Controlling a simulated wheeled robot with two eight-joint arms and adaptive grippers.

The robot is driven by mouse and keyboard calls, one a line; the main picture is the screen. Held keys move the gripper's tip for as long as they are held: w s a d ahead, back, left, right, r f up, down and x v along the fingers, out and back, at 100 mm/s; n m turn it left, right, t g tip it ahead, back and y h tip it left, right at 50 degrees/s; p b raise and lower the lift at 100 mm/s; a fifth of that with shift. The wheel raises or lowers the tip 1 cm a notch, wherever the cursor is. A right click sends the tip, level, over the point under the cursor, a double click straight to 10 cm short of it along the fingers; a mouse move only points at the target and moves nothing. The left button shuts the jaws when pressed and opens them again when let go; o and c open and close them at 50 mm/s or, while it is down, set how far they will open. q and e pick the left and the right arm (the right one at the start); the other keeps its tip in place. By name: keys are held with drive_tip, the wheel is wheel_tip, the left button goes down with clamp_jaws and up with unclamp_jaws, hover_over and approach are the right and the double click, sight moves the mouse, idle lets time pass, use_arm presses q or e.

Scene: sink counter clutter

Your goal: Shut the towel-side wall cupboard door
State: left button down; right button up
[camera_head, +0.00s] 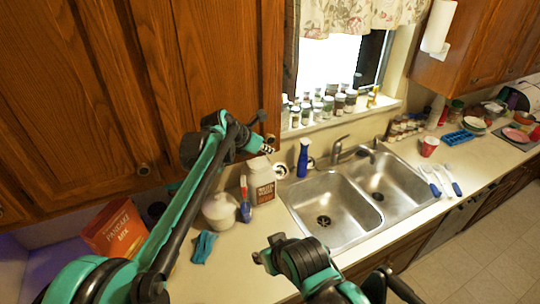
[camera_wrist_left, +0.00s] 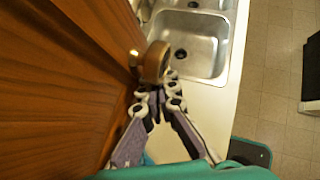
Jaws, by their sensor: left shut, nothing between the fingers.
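Brown wooden wall cupboard doors (camera_head: 210,60) fill the upper left of the head view; the right one seems to stand out from its frame, though its angle is unclear. My left gripper (camera_head: 268,145) is shut and empty by that door's lower right corner. Another wall cupboard (camera_head: 475,45), at upper right beside the paper towel roll (camera_head: 438,25), looks shut. My right gripper cannot be made out.
A blue spray bottle (camera_head: 303,158) stands by the double sink (camera_head: 325,205). Jars line the windowsill.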

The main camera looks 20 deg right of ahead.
use_arm(q)
drive_tip(key=shift+w+d, duration=0.2)
drive_tip(key=shift+w, duration=1)
drive_tip(key=shift+s+a, duration=0.1)
drive_tip(key=shift+a, duration=0.05)
